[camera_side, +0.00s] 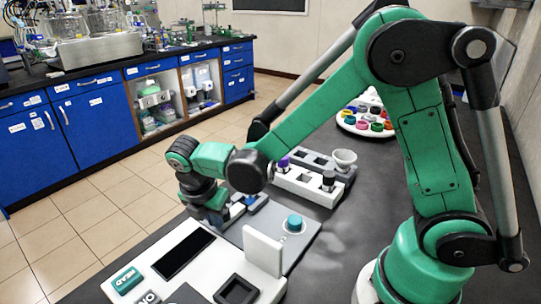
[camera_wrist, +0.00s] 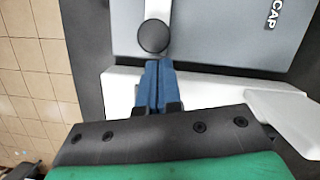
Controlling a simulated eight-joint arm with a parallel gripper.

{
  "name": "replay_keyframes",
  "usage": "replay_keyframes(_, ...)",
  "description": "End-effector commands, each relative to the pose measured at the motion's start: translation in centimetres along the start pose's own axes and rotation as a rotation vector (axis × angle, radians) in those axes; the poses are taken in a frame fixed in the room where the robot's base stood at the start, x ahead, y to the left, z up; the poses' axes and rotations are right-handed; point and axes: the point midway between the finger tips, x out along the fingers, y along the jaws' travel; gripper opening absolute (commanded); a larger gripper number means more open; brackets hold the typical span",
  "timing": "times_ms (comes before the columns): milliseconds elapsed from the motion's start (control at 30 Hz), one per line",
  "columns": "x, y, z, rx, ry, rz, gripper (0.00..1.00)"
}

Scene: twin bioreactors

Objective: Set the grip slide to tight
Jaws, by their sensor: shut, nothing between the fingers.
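A round black knob (camera_wrist: 152,37) sits on a short white track on a grey plate (camera_wrist: 215,35) in the wrist view; it looks like the grip slide, but no "tight" marking is readable. My gripper (camera_wrist: 153,66) has its blue fingers together and empty, with their tips just below the knob in the picture. I cannot tell whether they touch it. In the side view my gripper (camera_side: 236,207) is low at the far left edge of the grey plate (camera_side: 268,222), and my wrist hides most of the slide.
A teal round cap (camera_side: 294,223) sits on the plate, with a white upright panel (camera_side: 263,250) nearer the camera. A white console (camera_side: 155,268) with a dark screen stands in front. A rack (camera_side: 305,186) with dark-capped items and a white cup (camera_side: 344,160) is behind.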

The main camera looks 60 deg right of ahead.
Motion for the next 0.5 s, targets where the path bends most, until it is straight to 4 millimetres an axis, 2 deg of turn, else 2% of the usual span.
replay_keyframes(233,0.0,0.0,0.1,0.001,0.000,0.000,0.00)
replay_keyframes(400,0.4,-0.5,1.7,0.004,0.000,-0.001,0.00)
replay_keyframes(500,0.5,-0.5,1.9,0.001,0.000,0.000,0.00)
